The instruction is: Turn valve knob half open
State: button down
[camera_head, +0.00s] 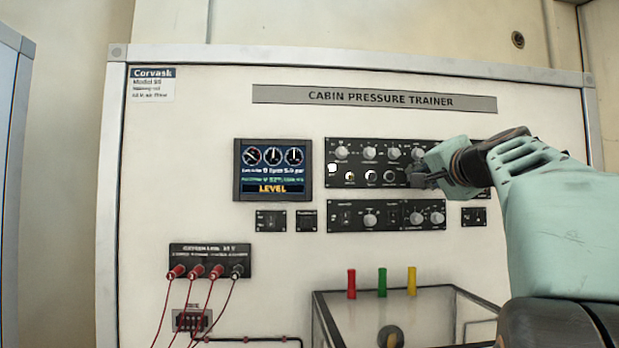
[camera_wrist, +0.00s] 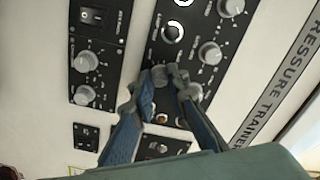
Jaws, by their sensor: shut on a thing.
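The upper black control panel (camera_head: 340,186) of the cabin pressure trainer carries a row of light grey knobs above a row of smaller round controls. My gripper (camera_head: 418,178) is at the right part of that lower row. In the wrist view, my gripper (camera_wrist: 172,74) has its two blue-grey fingers converging at the panel (camera_wrist: 150,45), shut on a small grey knob there. I take this to be the valve knob; the fingertips mostly hide it, and its label and turn angle cannot be read.
Other knobs stand close beside the fingers, such as a grey knob (camera_wrist: 210,53) and a dark round control (camera_wrist: 172,32). A lower knob panel (camera_head: 340,217) and a display (camera_head: 272,170) reading LEVEL are nearby. A clear-walled box (camera_head: 330,318) stands below.

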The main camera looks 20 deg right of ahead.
jog(key=c, duration=1.9)
grip_release()
